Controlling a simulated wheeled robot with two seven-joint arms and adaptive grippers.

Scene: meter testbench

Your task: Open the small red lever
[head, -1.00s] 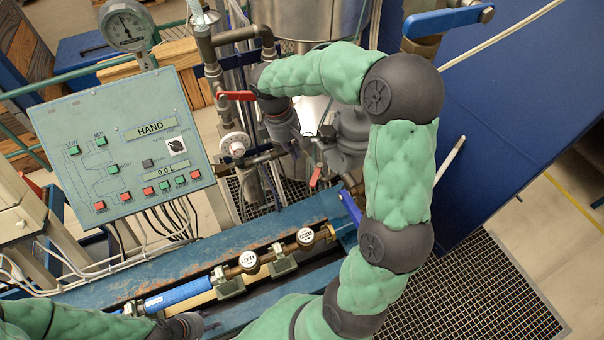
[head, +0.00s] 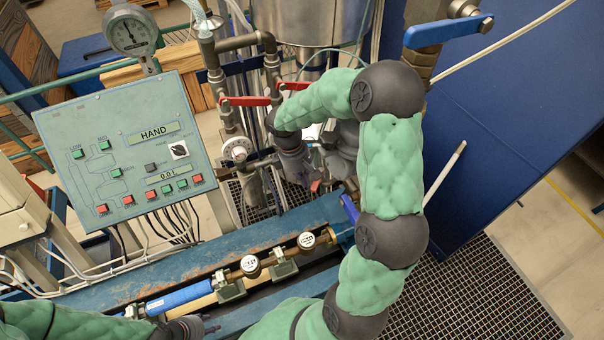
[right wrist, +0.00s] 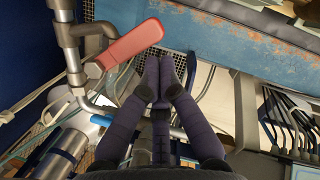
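The small red lever (head: 316,186) sits low among the pipes, just above the blue bench, in the head view. In the right wrist view a red lever (right wrist: 130,44) lies just left of my fingertips, attached near a grey pipe; I see no clear contact. My right gripper (right wrist: 160,70) points down with its fingertips close together and nothing visible between them. In the head view its fingers are hard to make out among the pipes. My left gripper (head: 208,327) is partly visible at the bottom edge, away from the lever, and its opening is unclear.
Two larger red levers, a left one (head: 245,101) and a right one (head: 293,86), are on the upright pipes. A control panel (head: 125,150) stands left. The blue bench (head: 190,253) carries a meter line (head: 250,266). A blue-handled valve (head: 448,30) is upper right.

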